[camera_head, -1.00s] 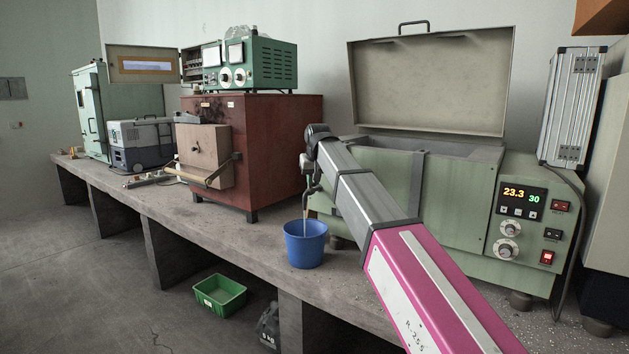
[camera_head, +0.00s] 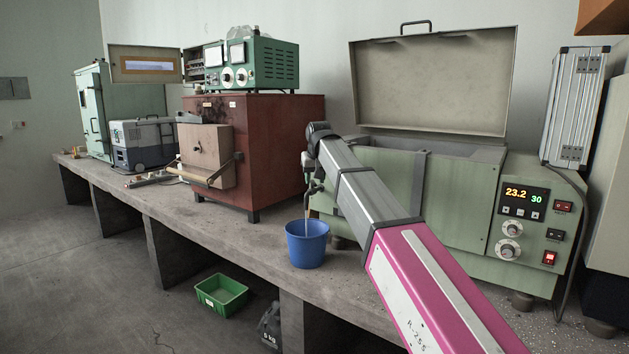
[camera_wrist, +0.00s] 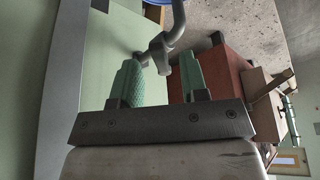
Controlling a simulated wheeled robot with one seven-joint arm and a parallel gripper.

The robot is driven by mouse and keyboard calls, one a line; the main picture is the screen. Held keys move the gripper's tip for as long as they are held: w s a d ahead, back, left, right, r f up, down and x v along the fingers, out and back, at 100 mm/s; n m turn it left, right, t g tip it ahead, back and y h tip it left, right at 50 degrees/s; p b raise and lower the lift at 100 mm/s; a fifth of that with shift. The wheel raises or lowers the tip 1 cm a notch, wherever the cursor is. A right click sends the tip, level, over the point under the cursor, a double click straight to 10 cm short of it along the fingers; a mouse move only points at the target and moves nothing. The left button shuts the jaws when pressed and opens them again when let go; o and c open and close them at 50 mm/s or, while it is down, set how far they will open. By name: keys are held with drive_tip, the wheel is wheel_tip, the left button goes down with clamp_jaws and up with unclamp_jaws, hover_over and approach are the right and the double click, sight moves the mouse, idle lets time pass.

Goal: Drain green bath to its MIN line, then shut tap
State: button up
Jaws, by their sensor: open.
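The green bath (camera_head: 460,200) stands at the right end of the bench with its lid raised. Its panel reads 23.2 and 30. Its tap (camera_head: 313,175) is on the left side, partly hidden by my arm; a thin stream runs from it into the blue bucket (camera_head: 306,246) on the bench. In the wrist view the tap (camera_wrist: 158,48) shows as grey metal just beyond my fingers. My gripper (camera_wrist: 162,75) is open, its green pads on either side of the space in front of the tap. I cannot make out the MIN line or the water level.
A red-brown furnace (camera_head: 275,150) stands left of the bath with a green instrument (camera_head: 262,62) on top. A blue-grey cool box (camera_head: 140,145) stands further left. A green crate (camera_head: 222,292) is on the floor. A silver case (camera_head: 572,105) stands at the right.

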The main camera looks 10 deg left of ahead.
drive_tip(key=v, duration=1)
